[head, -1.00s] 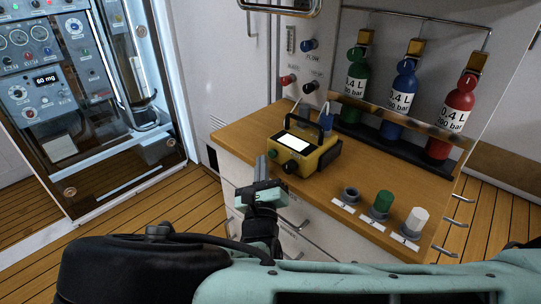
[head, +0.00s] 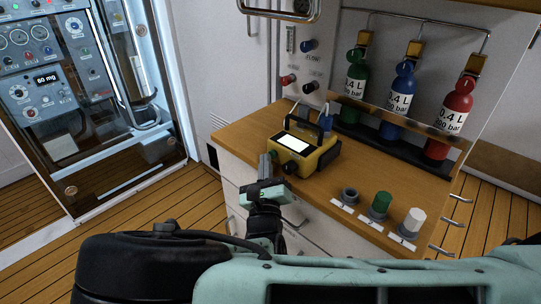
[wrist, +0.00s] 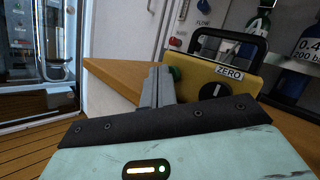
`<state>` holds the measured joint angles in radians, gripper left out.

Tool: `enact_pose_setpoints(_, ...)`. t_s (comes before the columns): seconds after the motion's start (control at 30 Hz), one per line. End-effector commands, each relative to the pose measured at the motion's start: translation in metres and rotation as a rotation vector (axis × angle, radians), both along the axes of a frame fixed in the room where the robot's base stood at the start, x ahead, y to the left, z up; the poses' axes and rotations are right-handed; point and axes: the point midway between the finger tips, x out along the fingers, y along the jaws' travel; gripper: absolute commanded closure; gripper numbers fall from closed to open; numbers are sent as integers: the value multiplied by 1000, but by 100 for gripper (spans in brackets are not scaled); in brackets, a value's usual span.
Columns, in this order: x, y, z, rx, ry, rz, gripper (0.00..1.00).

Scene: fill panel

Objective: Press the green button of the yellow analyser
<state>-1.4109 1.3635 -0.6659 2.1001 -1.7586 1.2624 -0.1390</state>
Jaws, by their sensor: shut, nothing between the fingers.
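The yellow analyser (head: 318,160) stands on the wooden counter, with a lit white screen and a black handle. In the wrist view its front (wrist: 238,83) shows a ZERO label and a black knob. The green button (wrist: 175,73) shows at the left of that front, partly hidden behind my fingers. My gripper (head: 267,158) is shut and empty, its tips at the left of the analyser's front. In the wrist view my gripper (wrist: 159,72) has its tips right beside the green button. I cannot tell whether they touch it.
On the counter (head: 240,132), a grey, a green (head: 382,201) and a white knob stand at the front right. Green, blue and red bottles (head: 436,150) stand behind. A glass-fronted cabinet (head: 120,150) is at the left. The floor between is clear.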

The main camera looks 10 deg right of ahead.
Motion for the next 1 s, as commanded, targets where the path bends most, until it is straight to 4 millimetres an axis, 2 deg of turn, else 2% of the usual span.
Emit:
enact_pose_setpoints(0.4, 2, -3, 0, 0, -1, -1, 100)
enact_pose_setpoints(0.8, -7, 10, 1, 0, -1, 2, 100)
enact_pose_setpoints(1.0, -7, 10, 0, 0, 0, 0, 100)
